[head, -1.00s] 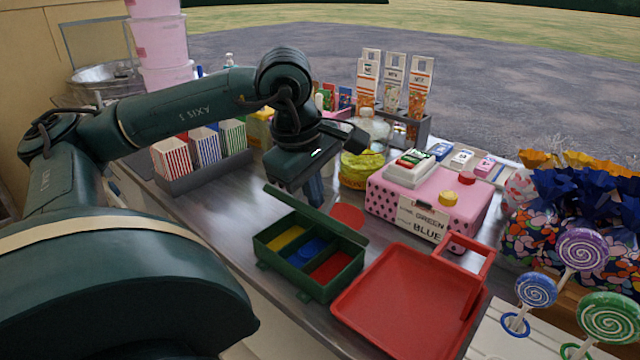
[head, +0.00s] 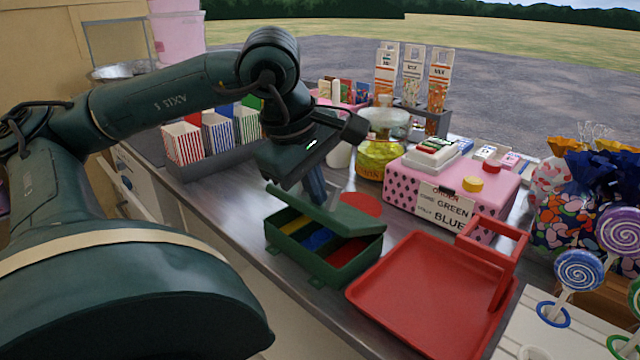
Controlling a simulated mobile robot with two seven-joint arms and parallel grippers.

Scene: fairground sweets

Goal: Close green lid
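The green box (head: 345,266) stands on the grey counter, left of the red tray. Its green lid (head: 325,210) is hinged at the far side and leans partly down over the box. Yellow, blue and red sections still show under the lid. My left gripper (head: 316,186) is just behind the lid, its finger pointing down against or very near the lid's far side; I cannot tell if they touch. How far its fingers are apart is not clear. My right gripper is not in view.
A red tray (head: 413,287) with a raised handle lies right of the box. A pink dotted box (head: 403,187) with a sign stands behind it. Striped cartons (head: 183,144) stand in a grey rack at left. A yellow-labelled jar (head: 379,155) stands behind the gripper.

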